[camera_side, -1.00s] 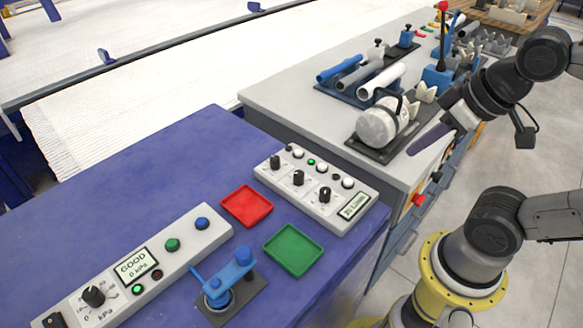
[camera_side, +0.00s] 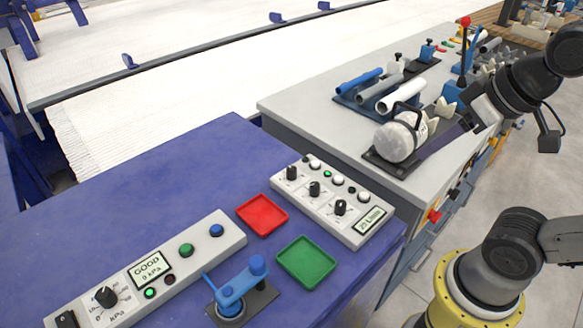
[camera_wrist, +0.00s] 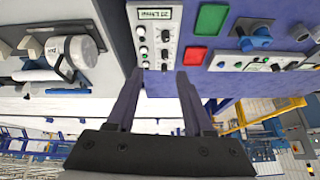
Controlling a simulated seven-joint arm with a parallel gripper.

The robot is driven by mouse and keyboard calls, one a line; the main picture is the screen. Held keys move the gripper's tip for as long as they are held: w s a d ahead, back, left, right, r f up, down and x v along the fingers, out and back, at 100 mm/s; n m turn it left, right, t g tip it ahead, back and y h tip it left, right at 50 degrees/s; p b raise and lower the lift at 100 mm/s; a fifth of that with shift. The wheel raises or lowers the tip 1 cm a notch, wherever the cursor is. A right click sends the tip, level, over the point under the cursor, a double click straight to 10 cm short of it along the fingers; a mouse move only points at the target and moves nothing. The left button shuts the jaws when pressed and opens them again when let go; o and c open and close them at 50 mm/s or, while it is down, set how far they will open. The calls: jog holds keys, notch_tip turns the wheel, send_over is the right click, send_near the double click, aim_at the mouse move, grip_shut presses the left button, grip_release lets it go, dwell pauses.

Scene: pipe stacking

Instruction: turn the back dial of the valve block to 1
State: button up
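The valve block (camera_side: 331,203) is a light grey box with a row of black dials, several buttons and a green display reading about 25 L/min. Its farthest dial from the display (camera_side: 292,172) sits at the upper left end in the side view; the number it points to is too small to read. The block also shows at the top of the wrist view (camera_wrist: 153,38), display uppermost. My gripper (camera_wrist: 160,72) has two dark purple fingers spread apart with nothing between them. In the side view my gripper (camera_side: 432,148) is beside the white canister, right of the block and apart from it.
A red tray (camera_side: 262,215) and a green tray (camera_side: 306,262) lie beside the block on the blue table. A pressure panel (camera_side: 150,268) and a blue clamp (camera_side: 236,289) stand in front. The white canister (camera_side: 396,142) and pipes (camera_side: 402,96) occupy the grey bench.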

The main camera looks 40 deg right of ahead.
jog(key=shift+o, duration=0.5)
jog(key=w+r, duration=0.2)
jog(key=w, duration=0.3)
jog(key=w+r+m+g, duration=0.1)
jog(key=w+r, duration=0.2)
jog(key=w, duration=0.2)
jog(key=shift+w+r+m, duration=0.15)
jog(key=shift+r+m, duration=0.1)
jog(key=shift+m, duration=0.05)
jog(key=m+g, duration=0.1)
jog(key=g, duration=0.4)
send_over(292, 167)
notch_tip(292, 167, down, 17)
notch_tip(292, 167, down, 14)
jog(key=shift+a+f, duration=0.15)
grip_shut()
